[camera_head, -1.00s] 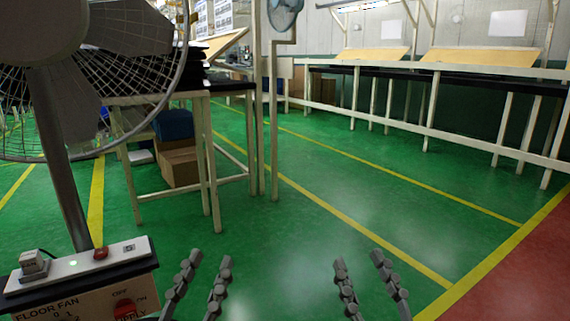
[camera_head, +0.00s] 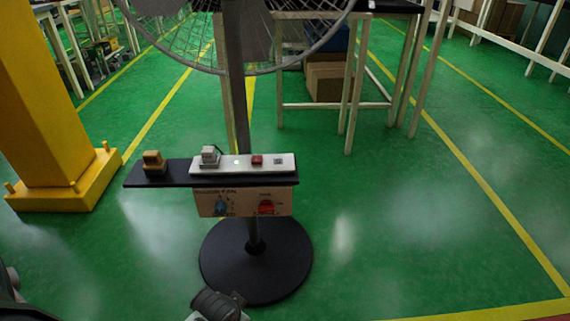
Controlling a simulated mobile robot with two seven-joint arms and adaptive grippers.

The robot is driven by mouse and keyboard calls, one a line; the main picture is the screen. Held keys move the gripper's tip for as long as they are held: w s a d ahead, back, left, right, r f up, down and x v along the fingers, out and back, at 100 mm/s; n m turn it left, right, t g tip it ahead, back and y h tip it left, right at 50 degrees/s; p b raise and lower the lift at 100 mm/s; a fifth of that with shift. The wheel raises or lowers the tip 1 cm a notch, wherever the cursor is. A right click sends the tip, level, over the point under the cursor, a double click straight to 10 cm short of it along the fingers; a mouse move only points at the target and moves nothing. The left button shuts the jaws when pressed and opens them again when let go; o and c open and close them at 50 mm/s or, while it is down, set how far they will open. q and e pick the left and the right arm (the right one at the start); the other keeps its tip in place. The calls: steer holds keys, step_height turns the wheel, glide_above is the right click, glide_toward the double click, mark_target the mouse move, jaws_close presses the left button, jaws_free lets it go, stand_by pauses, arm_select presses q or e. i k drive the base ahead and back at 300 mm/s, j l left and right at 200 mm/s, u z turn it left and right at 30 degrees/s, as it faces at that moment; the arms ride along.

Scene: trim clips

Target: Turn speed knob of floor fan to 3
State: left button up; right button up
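The floor fan stands in the middle left, with its grey wire cage (camera_head: 300,45) cut off by the top edge. Its pole (camera_head: 239,110) runs down to a round black base (camera_head: 285,270). A tan control panel (camera_head: 243,203) hangs below a black shelf (camera_head: 180,173). The blue knob (camera_head: 221,208) is at the panel's left, and its pointer setting is too small to read. A red supply switch (camera_head: 265,207) is at the panel's right. My grippers' fingers do not show. Parts of my arms show at the bottom edge and lower left corner, apart from the panel.
A yellow post (camera_head: 45,110) stands at the left. A table frame (camera_head: 348,110) with a cardboard box (camera_head: 328,82) is behind. The green floor at right is clear.

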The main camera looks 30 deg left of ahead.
mark_target(220, 208)
steer(key=u, duration=0.35)
steer(key=k+j+u, duration=0.15)
steer(key=u, duration=0.2)
steer(key=j+u, duration=0.1)
steer(key=u, duration=0.2)
